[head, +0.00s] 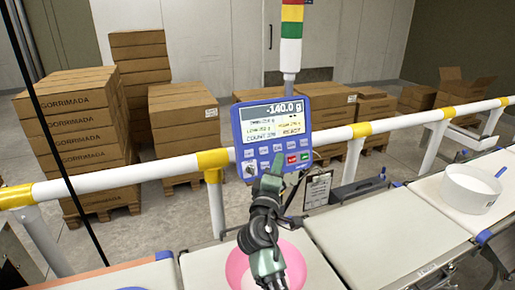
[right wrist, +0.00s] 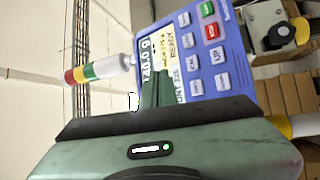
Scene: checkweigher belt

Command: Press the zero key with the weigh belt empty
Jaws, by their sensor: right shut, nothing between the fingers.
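A blue weigher terminal (head: 272,133) is mounted at the rail; its screen (head: 272,110) reads -140.0 g. Below the screen are rows of small keys (head: 278,152), including a red and a green one. My right gripper (head: 272,166) is shut and empty, its tips at the lower keys. They hide part of the keypad; I cannot tell whether they touch a key. A pink round dish (head: 290,262) is on the belt behind my right arm. My left gripper is not in view.
A white tub (head: 470,188) with a blue item stands on the right belt (head: 425,190). The nearer belt section (head: 370,240) is bare. A white and yellow rail (head: 120,173) runs behind the belts. Carton stacks (head: 75,130) stand beyond. A clipboard (head: 317,190) hangs right of the terminal.

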